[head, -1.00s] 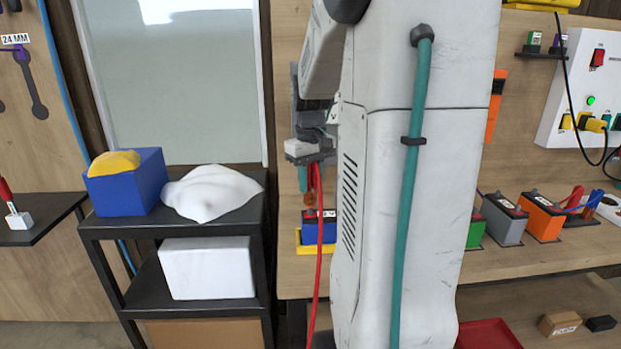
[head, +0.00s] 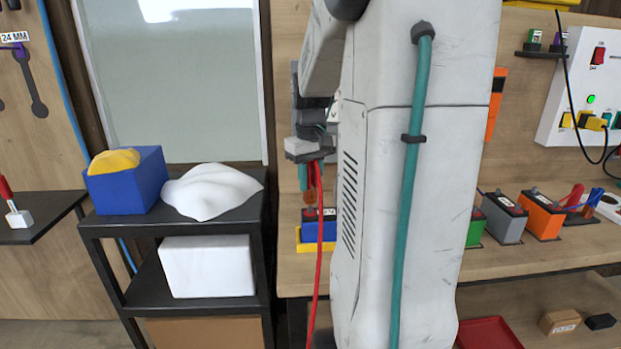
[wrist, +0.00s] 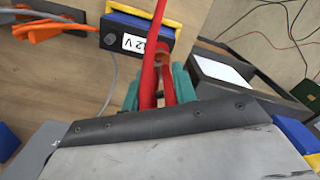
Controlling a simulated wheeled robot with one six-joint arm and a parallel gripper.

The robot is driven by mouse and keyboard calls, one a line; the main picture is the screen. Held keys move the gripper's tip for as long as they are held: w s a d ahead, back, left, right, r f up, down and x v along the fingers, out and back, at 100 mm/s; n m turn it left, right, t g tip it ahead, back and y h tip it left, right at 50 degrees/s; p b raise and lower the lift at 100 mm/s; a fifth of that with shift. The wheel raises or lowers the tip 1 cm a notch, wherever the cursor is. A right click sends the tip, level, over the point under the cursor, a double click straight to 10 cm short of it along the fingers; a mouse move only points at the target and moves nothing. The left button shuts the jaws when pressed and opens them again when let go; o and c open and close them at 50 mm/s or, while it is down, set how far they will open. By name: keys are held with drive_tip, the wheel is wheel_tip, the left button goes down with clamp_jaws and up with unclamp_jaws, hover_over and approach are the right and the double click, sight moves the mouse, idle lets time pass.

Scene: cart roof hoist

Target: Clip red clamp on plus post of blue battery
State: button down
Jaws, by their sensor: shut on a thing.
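The blue battery (head: 308,232) stands at the bench's left end, partly hidden behind my arm and the red cable. In the wrist view the blue battery (wrist: 125,30) shows a 12 V label and one dark post at its left end. My gripper (wrist: 158,88), with teal fingers, is shut on the red clamp (wrist: 148,82). The clamp's copper-coloured jaws are over or beside the battery's right end. They cover the post there, so I cannot tell whether they touch it. In the head view my gripper (head: 305,178) is just above the battery.
A yellow tray (head: 312,248) is under the battery. The red cable (head: 320,250) hangs down in front of it. Grey (head: 503,220) and orange (head: 541,217) batteries stand farther right. A dark cart (head: 235,222) is at left. A dark-framed box (wrist: 222,78) lies right of the clamp.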

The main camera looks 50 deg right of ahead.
sight(311, 193)
drive_tip(key=shift+f, duration=1.65)
drive_tip(key=c, duration=1)
unclamp_jaws()
drive_tip(key=shift+c, duration=0.2)
drive_tip(key=shift+r, duration=0.1)
wheel_tip(311, 193, up, 8)
drive_tip(key=shift+f, duration=0.15)
